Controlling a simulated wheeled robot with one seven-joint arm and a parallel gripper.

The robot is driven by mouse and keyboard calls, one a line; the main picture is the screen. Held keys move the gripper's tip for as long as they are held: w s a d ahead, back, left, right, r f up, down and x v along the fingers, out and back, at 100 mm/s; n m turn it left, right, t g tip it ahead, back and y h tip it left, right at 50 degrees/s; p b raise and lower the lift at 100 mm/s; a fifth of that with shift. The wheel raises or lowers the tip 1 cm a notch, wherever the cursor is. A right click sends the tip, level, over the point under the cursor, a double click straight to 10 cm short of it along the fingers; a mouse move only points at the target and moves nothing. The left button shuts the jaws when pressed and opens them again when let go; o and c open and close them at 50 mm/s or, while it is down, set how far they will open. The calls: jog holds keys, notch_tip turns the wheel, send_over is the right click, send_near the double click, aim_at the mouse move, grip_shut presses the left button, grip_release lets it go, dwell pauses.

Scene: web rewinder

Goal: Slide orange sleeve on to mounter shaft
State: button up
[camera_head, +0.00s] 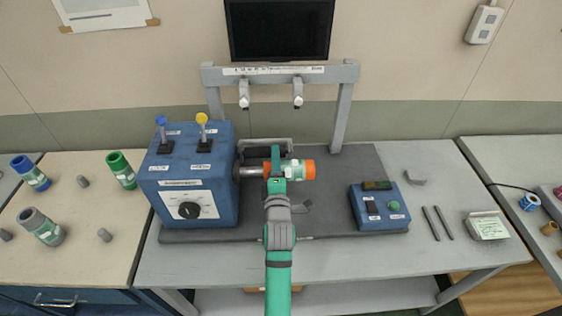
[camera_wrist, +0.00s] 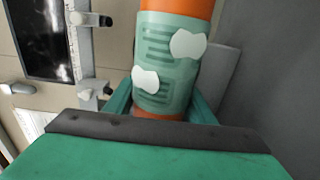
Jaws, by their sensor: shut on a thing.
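The orange sleeve (camera_head: 308,170) has a pale green label band around its middle. It lies level above the machine base. My gripper (camera_head: 277,173) is shut on it near its left part. In the wrist view the sleeve (camera_wrist: 172,55) stands between my two green fingers, its orange end at the top. The metal mounter shaft (camera_head: 251,171) sticks out to the right from the blue machine housing (camera_head: 188,177). The sleeve's left end meets the shaft in the picture, roughly in line with it. My gripper hides part of this, so I cannot tell how far the shaft is inside.
A grey frame (camera_head: 343,105) with two white fittings stands behind the sleeve. A blue control box (camera_head: 379,207) sits to the right on the dark base plate (camera_head: 330,215). Blue, green and grey rolls lie on the left table (camera_head: 85,235). Free room lies right of the sleeve.

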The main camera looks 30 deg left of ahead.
jog(key=s+a, duration=0.3)
jog(key=a, duration=0.2)
jog(key=shift+s+a, duration=0.2)
jog(key=shift+s, duration=0.15)
dwell(0.4)
jog(key=shift+f, duration=0.25)
dwell(0.8)
jog(key=o, duration=1.5)
jog(key=shift+c, duration=0.2)
jog(key=v, duration=1)
jog(key=shift+s+d, duration=0.25)
jog(key=shift+s, duration=0.1)
